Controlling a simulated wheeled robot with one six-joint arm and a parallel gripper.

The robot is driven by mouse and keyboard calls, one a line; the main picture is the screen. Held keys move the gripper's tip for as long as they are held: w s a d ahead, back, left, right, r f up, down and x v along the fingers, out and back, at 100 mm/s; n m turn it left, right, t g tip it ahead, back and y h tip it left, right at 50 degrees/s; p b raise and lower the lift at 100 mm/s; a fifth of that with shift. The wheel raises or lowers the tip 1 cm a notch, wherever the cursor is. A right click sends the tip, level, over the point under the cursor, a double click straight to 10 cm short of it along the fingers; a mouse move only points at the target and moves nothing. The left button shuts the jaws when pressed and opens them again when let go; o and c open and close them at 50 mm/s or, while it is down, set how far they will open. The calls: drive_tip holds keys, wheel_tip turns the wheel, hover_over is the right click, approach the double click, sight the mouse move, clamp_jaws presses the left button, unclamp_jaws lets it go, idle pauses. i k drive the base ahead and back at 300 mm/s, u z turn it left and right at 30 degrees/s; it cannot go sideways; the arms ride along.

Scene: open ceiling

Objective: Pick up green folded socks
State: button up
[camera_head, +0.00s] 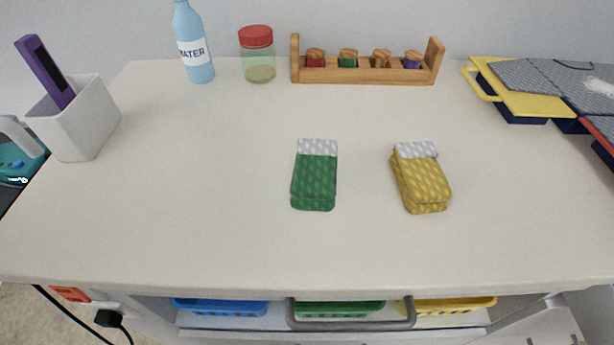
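The green folded socks (314,179) lie flat near the middle of the pale tabletop (220,215). They are a folded bundle with a light grey-white band at the far end. Yellow folded socks (421,181) of the same kind lie to their right, slightly turned, with a clear gap between the two. My gripper is not in view.
At the back stand a water bottle (194,45), a red-lidded jar (258,55) and a wooden rack (360,68). A white container (78,122) is at left; yellow-and-grey items (530,90) are at right. Blue (221,307), green (338,309) and yellow (455,304) baskets sit below the front edge.

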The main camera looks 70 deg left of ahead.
sight(313, 185)
drive_tip(key=k, duration=0.8)
drive_tip(key=z, duration=1)
drive_tip(key=i, duration=0.95)
drive_tip(key=u, duration=3.3)
drive_tip(key=i, duration=0.5)
drive_tip(key=k, duration=0.5)
drive_tip(key=z, duration=0.55)
drive_tip(key=i, duration=0.4)
drive_tip(key=u, duration=0.1)
